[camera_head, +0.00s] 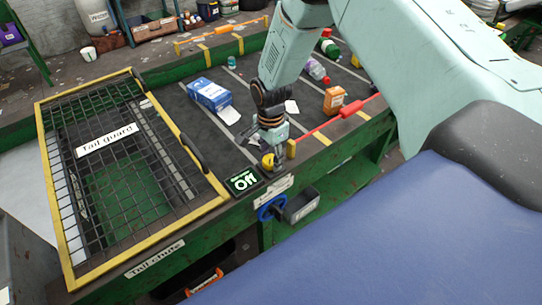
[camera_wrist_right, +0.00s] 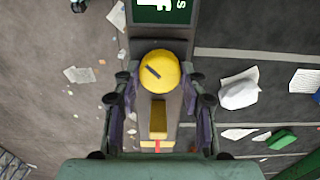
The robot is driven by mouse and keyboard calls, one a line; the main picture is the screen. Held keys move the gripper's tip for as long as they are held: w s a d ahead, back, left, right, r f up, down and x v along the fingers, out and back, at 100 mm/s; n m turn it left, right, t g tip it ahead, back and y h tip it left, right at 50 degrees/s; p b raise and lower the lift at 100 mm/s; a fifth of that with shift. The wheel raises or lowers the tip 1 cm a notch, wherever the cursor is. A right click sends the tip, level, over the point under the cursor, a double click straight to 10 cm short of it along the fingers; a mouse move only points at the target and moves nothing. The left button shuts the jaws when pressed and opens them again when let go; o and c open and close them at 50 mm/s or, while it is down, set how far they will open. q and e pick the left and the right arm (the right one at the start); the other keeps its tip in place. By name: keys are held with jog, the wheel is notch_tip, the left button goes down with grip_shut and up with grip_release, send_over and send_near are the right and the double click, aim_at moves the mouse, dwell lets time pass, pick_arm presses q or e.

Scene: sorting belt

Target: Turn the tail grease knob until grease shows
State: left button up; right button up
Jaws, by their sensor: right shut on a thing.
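The gripper covers part of the knob in the head view. My left gripper is out of view.
A yellow-framed mesh tail guard (camera_head: 106,141) is left of the knob. The belt carries a blue box (camera_head: 209,94) and an orange carton (camera_head: 334,100).

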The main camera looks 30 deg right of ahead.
aim_at(270, 159)
dwell(0.4)
jog(key=o, duration=1.2)
jog(key=shift+a, duration=0.15)
jog(key=shift+c, duration=0.2)
jog(key=shift+r, duration=0.15)
jog(key=shift+w+r, duration=0.1)
jog(key=shift+r, duration=0.25)
notch_tip(270, 159, up, 11)
